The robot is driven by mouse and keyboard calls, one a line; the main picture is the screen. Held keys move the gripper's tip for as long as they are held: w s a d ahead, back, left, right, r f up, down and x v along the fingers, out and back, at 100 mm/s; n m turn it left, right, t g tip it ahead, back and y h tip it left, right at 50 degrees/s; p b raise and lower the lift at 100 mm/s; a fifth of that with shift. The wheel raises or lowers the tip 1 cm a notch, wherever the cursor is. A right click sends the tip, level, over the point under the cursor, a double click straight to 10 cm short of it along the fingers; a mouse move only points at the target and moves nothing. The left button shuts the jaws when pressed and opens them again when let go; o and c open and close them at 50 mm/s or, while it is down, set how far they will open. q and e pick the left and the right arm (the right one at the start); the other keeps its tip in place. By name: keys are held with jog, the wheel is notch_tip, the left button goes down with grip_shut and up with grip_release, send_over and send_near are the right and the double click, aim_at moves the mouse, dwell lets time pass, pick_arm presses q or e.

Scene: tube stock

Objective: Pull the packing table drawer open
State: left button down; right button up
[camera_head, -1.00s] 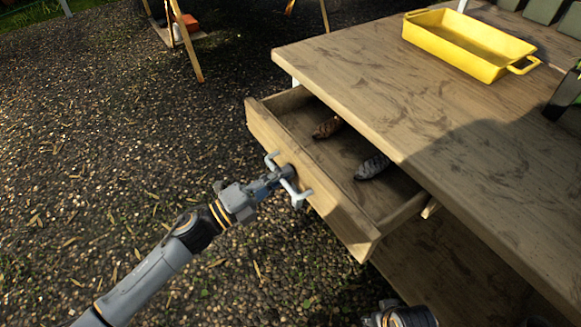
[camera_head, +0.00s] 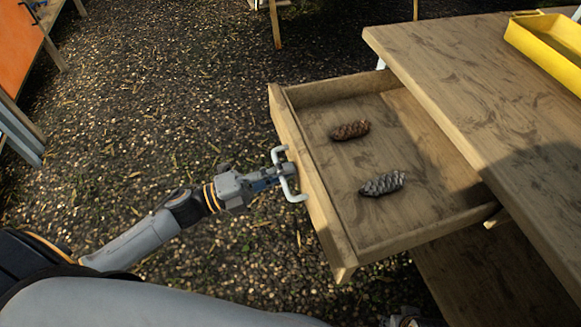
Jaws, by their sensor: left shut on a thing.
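The packing table drawer (camera_head: 305,178) stands well out from under the wooden packing table (camera_head: 480,85). A brown pine cone (camera_head: 350,130) and a grey pine cone (camera_head: 382,184) lie inside it. A pale bracket-shaped handle (camera_head: 291,187) is on the drawer's front. My left gripper (camera_head: 279,176) is shut on this handle, its arm coming in from the left. The fingertips are partly hidden by the handle. A small part of what may be my right arm shows at the bottom edge, and its gripper cannot be made out.
A yellow tray (camera_head: 540,50) sits on the table top at the upper right. A lower wooden shelf (camera_head: 480,275) shows beneath the table. Gravel ground (camera_head: 150,110) left of the drawer is clear. An orange panel (camera_head: 15,45) stands at the upper left.

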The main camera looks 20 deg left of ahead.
pick_arm(q)
jog(key=shift+f, duration=0.2)
jog(key=c, duration=1.7)
grip_release()
jog(key=shift+r, duration=0.1)
jog(key=v, duration=1.2)
